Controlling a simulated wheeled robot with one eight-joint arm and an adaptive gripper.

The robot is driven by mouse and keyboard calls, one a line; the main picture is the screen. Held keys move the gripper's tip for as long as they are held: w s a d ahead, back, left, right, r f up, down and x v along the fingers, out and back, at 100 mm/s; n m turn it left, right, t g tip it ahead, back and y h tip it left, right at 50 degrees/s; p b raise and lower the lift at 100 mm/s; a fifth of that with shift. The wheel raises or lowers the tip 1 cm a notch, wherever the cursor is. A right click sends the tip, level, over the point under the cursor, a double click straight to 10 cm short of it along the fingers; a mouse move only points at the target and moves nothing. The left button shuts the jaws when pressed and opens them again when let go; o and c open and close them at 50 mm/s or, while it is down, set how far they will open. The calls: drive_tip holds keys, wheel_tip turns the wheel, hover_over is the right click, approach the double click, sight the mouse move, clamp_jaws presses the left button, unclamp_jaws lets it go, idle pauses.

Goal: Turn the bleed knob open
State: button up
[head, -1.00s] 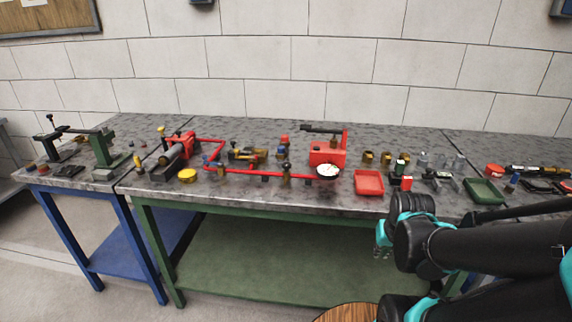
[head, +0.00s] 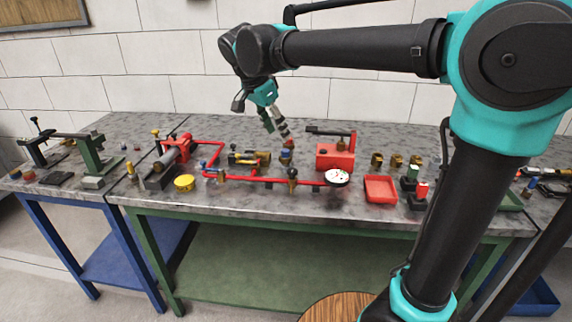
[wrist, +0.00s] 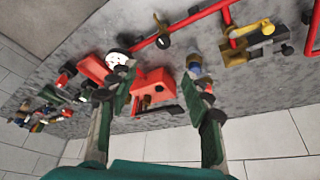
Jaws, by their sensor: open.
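My gripper (head: 284,131) hangs from the raised arm over the back of the middle table. In the wrist view my gripper (wrist: 163,84) is open, its two dark green fingers apart with nothing held between them. A small fitting with a red top and blue band (head: 287,147) stands just below the fingertips; I take it for the bleed knob, though no label shows. In the wrist view the blue-banded fitting (wrist: 193,61) is partly hidden by the right finger. The red pump box (head: 335,157) with a dark lever stands to its right, and lies between the fingers in the wrist view.
A red pipe (head: 255,179) runs along the table, with a brass valve (head: 293,178) and a white gauge (head: 337,178) near its end. A brass pump part (head: 248,158) lies left of the fitting. A red tray (head: 380,190) sits at right. The wall is close behind.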

drive_tip(key=a, duration=0.1)
approach(292, 170)
drive_tip(key=x, duration=0.8)
drive_tip(key=shift+f, duration=0.15)
drive_tip(key=shift+c, duration=0.5)
clamp_jaws()
